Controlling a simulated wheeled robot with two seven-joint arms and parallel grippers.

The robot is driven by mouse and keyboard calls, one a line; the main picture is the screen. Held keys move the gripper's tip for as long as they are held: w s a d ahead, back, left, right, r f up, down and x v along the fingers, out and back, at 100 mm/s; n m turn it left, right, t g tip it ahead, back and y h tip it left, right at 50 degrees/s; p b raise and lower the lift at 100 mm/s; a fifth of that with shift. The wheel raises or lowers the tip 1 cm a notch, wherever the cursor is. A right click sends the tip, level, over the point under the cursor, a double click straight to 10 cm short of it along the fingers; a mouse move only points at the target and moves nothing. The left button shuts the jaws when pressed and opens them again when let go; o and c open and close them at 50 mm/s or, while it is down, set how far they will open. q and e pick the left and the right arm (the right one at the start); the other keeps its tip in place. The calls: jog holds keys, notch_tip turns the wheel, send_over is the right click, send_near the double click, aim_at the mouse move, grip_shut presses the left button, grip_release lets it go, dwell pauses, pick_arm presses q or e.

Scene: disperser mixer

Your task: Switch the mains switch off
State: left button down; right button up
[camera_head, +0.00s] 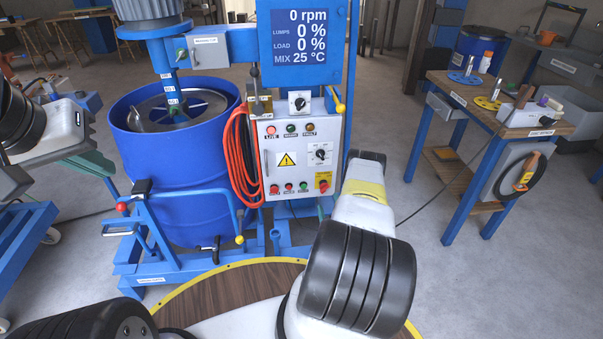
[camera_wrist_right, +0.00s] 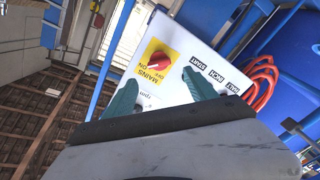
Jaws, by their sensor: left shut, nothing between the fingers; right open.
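The mains switch is a red knob on a yellow plate. It sits at the lower right of the grey control panel in the head view (camera_head: 323,184), and in the right wrist view (camera_wrist_right: 155,61) its plate reads MAINS, ON and OFF. I cannot tell which position the knob points to. My right gripper (camera_wrist_right: 160,78) is open, with its green fingers spread below the knob in that view, apparently apart from it. In the head view its fingers are hidden by my arm. My left gripper (camera_head: 92,163) is at the far left, away from the panel, shut and empty.
The control panel (camera_head: 270,170) carries lamps, buttons and other knobs close to the mains switch. An orange hose (camera_head: 240,160) hangs at its left beside the blue drum (camera_head: 180,205). The display (camera_head: 300,40) reads 0 rpm.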

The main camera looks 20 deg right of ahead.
aim_at(325, 190)
jog(key=x, duration=0.7)
jog(key=shift+w+d, duration=0.1)
jog(key=shift+w, duration=0.2)
jog(key=c, duration=1.4)
